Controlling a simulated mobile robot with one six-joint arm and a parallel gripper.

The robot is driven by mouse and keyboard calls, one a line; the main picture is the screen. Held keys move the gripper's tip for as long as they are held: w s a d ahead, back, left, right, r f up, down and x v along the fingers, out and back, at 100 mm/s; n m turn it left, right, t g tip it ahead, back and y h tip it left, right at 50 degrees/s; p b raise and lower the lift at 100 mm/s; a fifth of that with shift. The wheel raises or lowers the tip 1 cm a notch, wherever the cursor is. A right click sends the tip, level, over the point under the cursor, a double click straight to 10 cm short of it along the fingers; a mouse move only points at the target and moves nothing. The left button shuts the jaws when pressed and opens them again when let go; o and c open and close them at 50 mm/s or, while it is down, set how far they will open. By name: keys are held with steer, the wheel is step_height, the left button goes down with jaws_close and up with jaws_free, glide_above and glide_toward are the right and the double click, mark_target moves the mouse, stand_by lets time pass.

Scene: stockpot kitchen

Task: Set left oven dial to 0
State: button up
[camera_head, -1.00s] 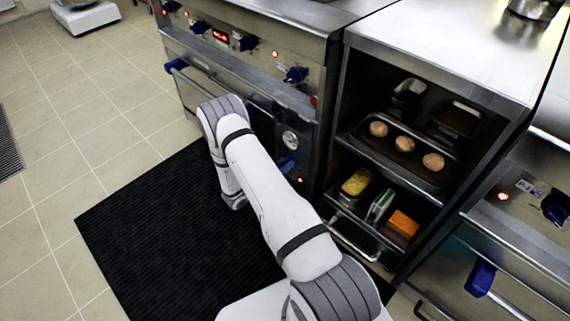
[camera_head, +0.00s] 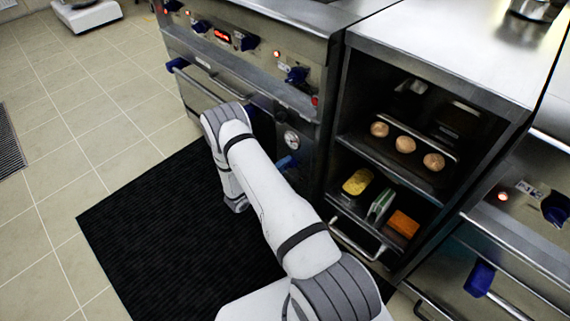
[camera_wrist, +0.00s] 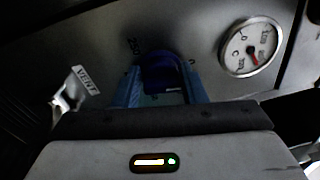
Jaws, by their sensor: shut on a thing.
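In the wrist view a dark blue dial (camera_wrist: 160,77) sits on the dark metal oven panel (camera_wrist: 195,30). My gripper (camera_wrist: 160,92) has its two light blue fingers on either side of the dial, shut on it. The number 250 is printed at the dial's upper left. A partly legible mark shows at its right. The dial's pointer is too dark to read. In the head view my arm hides most of my gripper. A blue part (camera_head: 287,162) shows below the gauge there, and I cannot tell whether it is dial or finger.
A round gauge (camera_wrist: 250,47) is right of the dial, and a VENT label (camera_wrist: 86,80) with a pale lever is left of it. The oven handle (camera_head: 215,85) runs along the front. A black mat (camera_head: 175,235) covers the floor.

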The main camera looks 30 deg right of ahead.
steer(key=shift+o, duration=0.2)
steer(key=shift+s+f+n, duration=0.1)
steer(key=shift+f+n, duration=0.05)
steer(key=shift+n, duration=2.05)
steer(key=shift+c, duration=0.2)
steer(key=o, duration=1)
steer(key=p+v, duration=0.2)
steer(key=v, duration=0.5)
steer(key=shift+s+a+f, duration=0.15)
steer(key=shift+a, duration=0.2)
